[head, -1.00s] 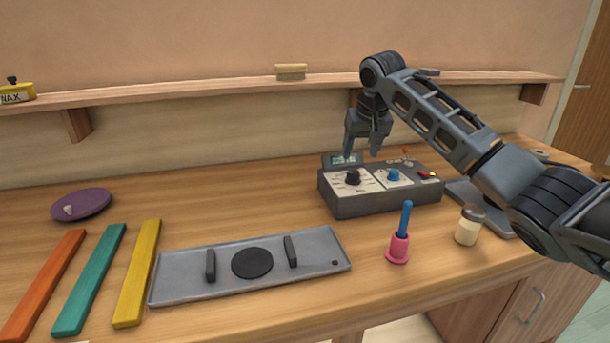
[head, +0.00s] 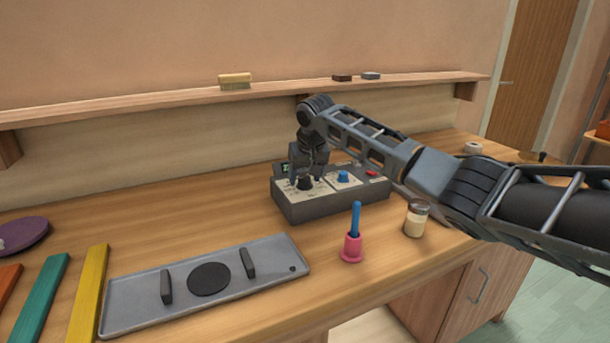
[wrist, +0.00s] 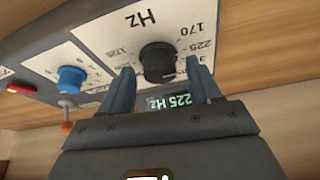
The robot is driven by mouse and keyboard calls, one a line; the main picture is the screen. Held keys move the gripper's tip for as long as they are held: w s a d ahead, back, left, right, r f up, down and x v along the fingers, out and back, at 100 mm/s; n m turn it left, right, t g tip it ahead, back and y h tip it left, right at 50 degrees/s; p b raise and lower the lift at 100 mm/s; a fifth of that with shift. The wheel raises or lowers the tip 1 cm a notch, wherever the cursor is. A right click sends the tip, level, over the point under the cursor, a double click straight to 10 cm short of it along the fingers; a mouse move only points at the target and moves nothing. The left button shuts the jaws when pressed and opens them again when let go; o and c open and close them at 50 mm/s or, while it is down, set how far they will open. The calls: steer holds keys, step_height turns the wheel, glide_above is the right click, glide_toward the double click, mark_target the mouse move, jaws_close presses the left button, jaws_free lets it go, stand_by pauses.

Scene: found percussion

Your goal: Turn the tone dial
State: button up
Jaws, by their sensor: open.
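The tone dial is a black knob (wrist: 157,60) on a pale panel marked "Hz", with 170 and 225 among its printed numbers. It also shows in the head view (head: 304,184) on the left part of the grey control box (head: 318,208). My gripper (wrist: 162,72) is open, with one finger on each side of the black dial in the wrist view. I cannot tell whether the fingers touch it. A green display (wrist: 170,102) reads "225 Hz", partly hidden by my gripper. In the head view my gripper (head: 306,174) is over the dial and covers part of the box.
A blue knob (wrist: 71,79) sits beside the dial, with a red switch (wrist: 22,88) farther left. A pink bell with a blue handle (head: 353,240) and a jar (head: 416,219) stand in front. A grey tray (head: 130,292) lies left. A shelf (head: 180,104) runs behind.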

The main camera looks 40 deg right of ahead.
steer(key=c, duration=1)
steer(key=shift+a+r+m+p, duration=0.15)
steer(key=shift+m+p, duration=0.15)
steer(key=shift+p, duration=0.5)
steer(key=shift+m+h+p, duration=0.3)
steer(key=shift+m+p, duration=0.2)
steer(key=shift+p, duration=0.3)
steer(key=shift+m+g+h+p, duration=0.55)
steer(key=shift+m+p, duration=0.35)
steer(key=shift+m, duration=1.1)
steer(key=o, duration=1)
steer(key=shift+w, duration=0.1)
